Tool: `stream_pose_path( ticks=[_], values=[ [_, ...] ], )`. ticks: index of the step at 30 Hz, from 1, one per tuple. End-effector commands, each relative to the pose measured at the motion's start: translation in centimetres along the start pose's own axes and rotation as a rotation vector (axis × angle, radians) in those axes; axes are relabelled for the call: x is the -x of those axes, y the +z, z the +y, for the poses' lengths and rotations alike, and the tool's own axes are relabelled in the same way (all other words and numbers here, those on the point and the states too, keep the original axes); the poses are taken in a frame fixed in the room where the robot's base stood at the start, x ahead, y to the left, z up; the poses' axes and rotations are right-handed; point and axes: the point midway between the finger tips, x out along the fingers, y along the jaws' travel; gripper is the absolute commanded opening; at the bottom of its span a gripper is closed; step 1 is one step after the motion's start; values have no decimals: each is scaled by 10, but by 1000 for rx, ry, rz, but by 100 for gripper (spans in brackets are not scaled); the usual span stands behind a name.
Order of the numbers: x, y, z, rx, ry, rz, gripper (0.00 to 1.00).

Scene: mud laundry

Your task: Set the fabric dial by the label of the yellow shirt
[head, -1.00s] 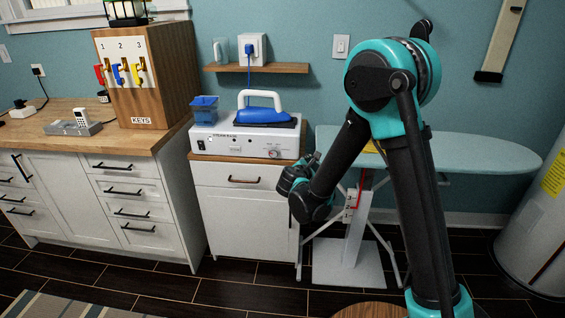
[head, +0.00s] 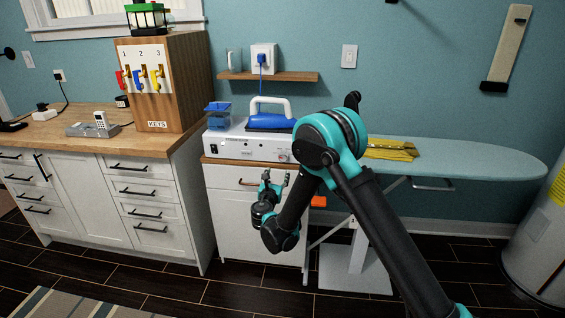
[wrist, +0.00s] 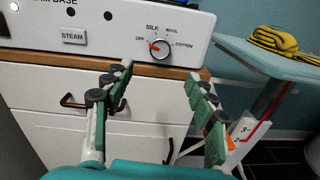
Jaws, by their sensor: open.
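The fabric dial (wrist: 159,48) is a round knob on the front of the white steam base (head: 232,144). Around it are the marks OFF, SILK, WOOL and COTTON. Its red pointer mark is on the left side, towards OFF. The folded yellow shirt (head: 392,149) lies on the ironing board, and it also shows in the wrist view (wrist: 275,40). I cannot read a label on it. My gripper (wrist: 160,72) is open and empty, its fingers pointing towards the base just below the dial and apart from it. In the head view, my gripper (head: 275,177) is in front of the white cabinet.
A blue-and-white iron (head: 268,121) rests on the base, with a blue container (head: 218,115) to its left. The STEAM button (wrist: 73,36) is left of the dial. The pale ironing board (head: 480,158) extends right. A cabinet handle (wrist: 72,103) is below the counter edge.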

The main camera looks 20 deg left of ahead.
Motion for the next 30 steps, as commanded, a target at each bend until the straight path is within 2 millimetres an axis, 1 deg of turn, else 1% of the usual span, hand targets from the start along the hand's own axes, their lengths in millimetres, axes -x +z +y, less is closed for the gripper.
stream_pose_path(
  ticks=[1,6,12,15,18,21,30],
  values=[
    [-12,0,0,0,-2,0,57],
    [-46,0,-1,-1,-2,0,57],
    [-82,0,-1,-1,-2,0,57],
    [-96,0,0,-1,-1,1,57],
    [-105,0,0,-1,-1,1,57],
    [-111,0,0,-1,-1,1,57],
    [-113,0,0,-1,0,1,57]
  ],
)
